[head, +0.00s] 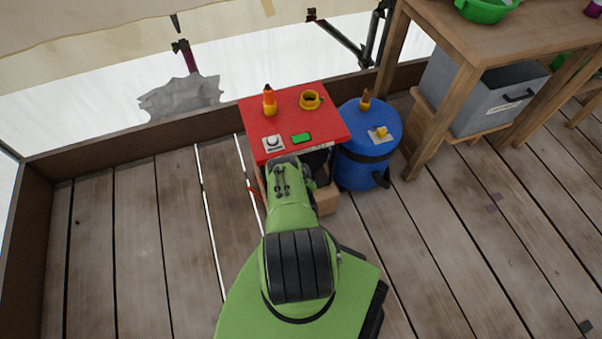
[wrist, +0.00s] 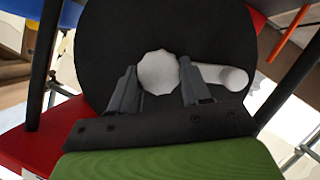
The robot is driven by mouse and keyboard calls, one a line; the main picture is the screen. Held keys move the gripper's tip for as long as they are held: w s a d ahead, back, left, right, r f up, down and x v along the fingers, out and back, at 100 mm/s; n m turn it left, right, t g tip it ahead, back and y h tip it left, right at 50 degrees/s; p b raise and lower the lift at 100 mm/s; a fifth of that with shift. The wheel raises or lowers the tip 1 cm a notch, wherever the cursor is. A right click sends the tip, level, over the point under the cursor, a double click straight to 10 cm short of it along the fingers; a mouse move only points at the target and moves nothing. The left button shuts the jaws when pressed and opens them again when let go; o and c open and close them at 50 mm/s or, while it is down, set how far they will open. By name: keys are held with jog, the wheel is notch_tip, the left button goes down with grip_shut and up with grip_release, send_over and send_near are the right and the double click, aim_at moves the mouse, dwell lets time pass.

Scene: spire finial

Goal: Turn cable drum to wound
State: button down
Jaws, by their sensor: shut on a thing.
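In the wrist view, a round black disc, which looks like the cable drum (wrist: 205,35), fills the upper middle. A pale faceted knob (wrist: 158,72) sits near its middle, and a pale rounded peg (wrist: 225,78) extends to the right of it. My gripper (wrist: 160,75) has one finger on each side of the knob and is shut on it. In the head view, my arm reaches to the front of the red-topped stand (head: 288,104). My gripper and most of the drum are hidden there by my arm and the stand top.
A blue barrel (head: 368,150) stands close on the right. A wooden table (head: 490,35) stands farther right. Floor at left is clear.

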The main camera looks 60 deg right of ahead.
jog(key=shift+w+d+r+n+h, duration=0.15)
jog(key=shift+n+h, duration=0.15)
jog(key=shift+n, duration=0.2)
jog(key=c, duration=0.5)
grip_release()
